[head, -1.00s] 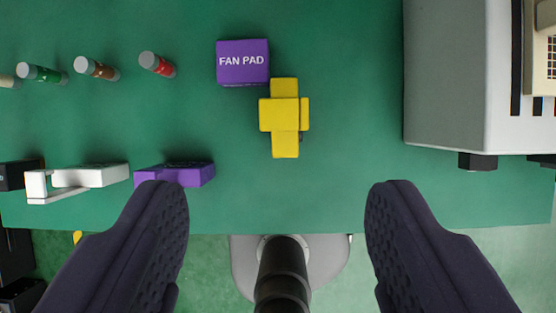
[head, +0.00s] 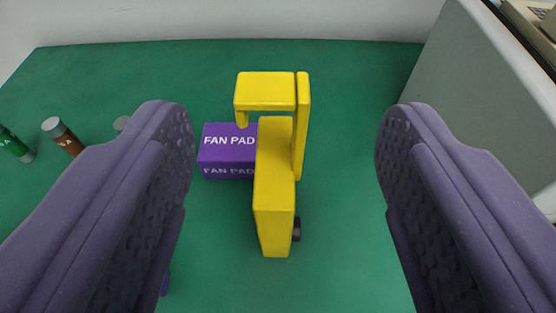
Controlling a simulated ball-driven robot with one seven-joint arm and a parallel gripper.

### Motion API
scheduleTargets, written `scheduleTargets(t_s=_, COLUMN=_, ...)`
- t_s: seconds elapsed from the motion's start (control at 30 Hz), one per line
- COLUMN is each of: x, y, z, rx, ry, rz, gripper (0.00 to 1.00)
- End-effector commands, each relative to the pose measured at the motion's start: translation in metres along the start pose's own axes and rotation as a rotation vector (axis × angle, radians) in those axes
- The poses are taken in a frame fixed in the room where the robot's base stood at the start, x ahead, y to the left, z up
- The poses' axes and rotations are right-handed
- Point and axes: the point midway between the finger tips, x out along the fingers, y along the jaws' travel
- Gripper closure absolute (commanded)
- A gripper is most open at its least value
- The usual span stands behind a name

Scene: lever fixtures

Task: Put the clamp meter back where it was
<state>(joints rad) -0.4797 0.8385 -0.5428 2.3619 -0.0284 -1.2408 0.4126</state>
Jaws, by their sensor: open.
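The yellow clamp meter (head: 272,190) stands on the green table in the middle of the head view. It has a hooked jaw at its top and a dark knob on its right side near the bottom. My gripper (head: 285,155) is open, with one dark finger on each side of the meter. Clear gaps separate both fingers from it, and nothing is held. Behind and left of the meter is the purple FAN PAD block (head: 228,150), partly covered by the meter.
A brown vial (head: 62,136) and a green vial (head: 14,145) stand at the left. Another vial's cap (head: 121,124) shows beside my left finger. A large grey and white box (head: 470,95) stands at the right. The table (head: 350,90) is bare toward the back wall.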

Motion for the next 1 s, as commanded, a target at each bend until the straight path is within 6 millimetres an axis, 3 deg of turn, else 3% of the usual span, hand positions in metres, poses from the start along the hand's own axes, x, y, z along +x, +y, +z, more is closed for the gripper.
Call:
scheduleTargets(t_s=0.4, x=0.061, y=-0.007, z=0.008, rx=-0.002, ry=-0.001, rz=-0.002, gripper=0.35)
scheduleTargets(t_s=0.67, x=0.065, y=-0.007, z=0.006, rx=0.000, ry=-0.002, rz=-0.002, gripper=0.35)
scheduleTargets(t_s=0.93, x=0.065, y=-0.007, z=0.006, rx=0.000, ry=-0.002, rz=-0.002, gripper=0.95)
scheduleTargets(t_s=1.0, x=0.065, y=-0.007, z=0.006, rx=0.000, ry=-0.002, rz=-0.002, gripper=1.00)
